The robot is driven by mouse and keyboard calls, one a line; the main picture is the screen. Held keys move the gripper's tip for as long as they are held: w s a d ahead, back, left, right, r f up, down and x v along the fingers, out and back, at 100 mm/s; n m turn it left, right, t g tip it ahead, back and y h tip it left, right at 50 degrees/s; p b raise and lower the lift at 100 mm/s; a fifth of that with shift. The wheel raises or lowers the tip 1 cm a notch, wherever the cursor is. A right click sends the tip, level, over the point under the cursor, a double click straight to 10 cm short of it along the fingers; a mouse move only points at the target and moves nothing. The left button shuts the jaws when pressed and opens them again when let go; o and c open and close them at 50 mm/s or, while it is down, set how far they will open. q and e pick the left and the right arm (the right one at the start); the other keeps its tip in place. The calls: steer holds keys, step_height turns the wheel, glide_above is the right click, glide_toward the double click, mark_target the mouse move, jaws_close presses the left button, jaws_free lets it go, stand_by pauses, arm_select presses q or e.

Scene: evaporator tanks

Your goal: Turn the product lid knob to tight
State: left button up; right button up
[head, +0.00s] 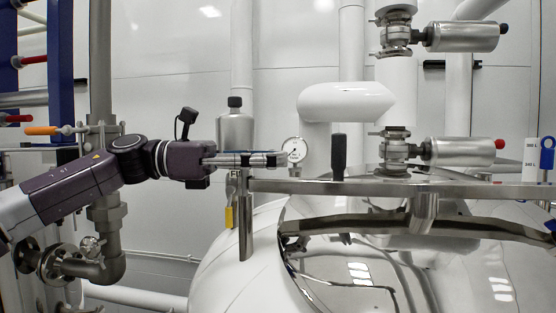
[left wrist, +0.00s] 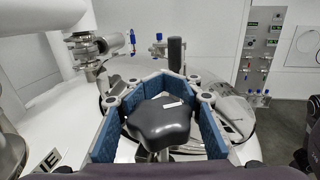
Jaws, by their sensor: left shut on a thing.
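The lid knob (left wrist: 160,122) is a dark, lobed star knob with a small white mark on top, seen in the left wrist view. My left gripper (left wrist: 155,100) has its blue-padded fingers around it and is shut on it. In the head view my left gripper (head: 268,159) reaches in from the left, level, at the left end of the metal bar over the lid; the knob itself is hidden or cannot be made out there. The shiny domed lid (head: 350,270) sits below the bar (head: 400,188). My right gripper is not in view.
A black upright handle (head: 338,155) stands on the bar right of my left gripper; it also shows in the left wrist view (left wrist: 176,54). A pressure gauge (head: 294,150) and valves with silver actuators (head: 462,152) stand behind. A control panel (left wrist: 262,45) is on the far wall.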

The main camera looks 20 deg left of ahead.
arm_select(q)
steer(key=shift+s+d+f+m+g+h+p, duration=0.1)
steer(key=shift+s+m+g+h+p, duration=0.15)
steer(key=shift+m+g, duration=0.45)
steer(key=shift+s+d+r+m+g+h+p, duration=0.1)
steer(key=shift+s+m+g+h+p, duration=0.2)
steer(key=shift+g, duration=0.6)
steer(key=shift+s+f+m+g+h+p, duration=0.1)
steer(key=shift+s+m+g+h, duration=0.05)
steer(key=shift+m+g, duration=0.55)
steer(key=shift+s+g, duration=0.1)
steer(key=shift+g, duration=0.2)
steer(key=shift+s+a+m+g+p, duration=0.1)
steer(key=shift+s+m+g+p, duration=0.2)
steer(key=shift+m+g, duration=0.65)
steer(key=shift+s+d+m+g+p, duration=0.15)
steer(key=shift+s+m+g, duration=0.3)
steer(key=shift+g, duration=0.85)
steer(key=shift+s+a+m+g+p, duration=0.15)
steer(key=shift+s+m+g+p, duration=0.15)
steer(key=shift+m+g, duration=0.7)
jaws_close()
stand_by(1.7)
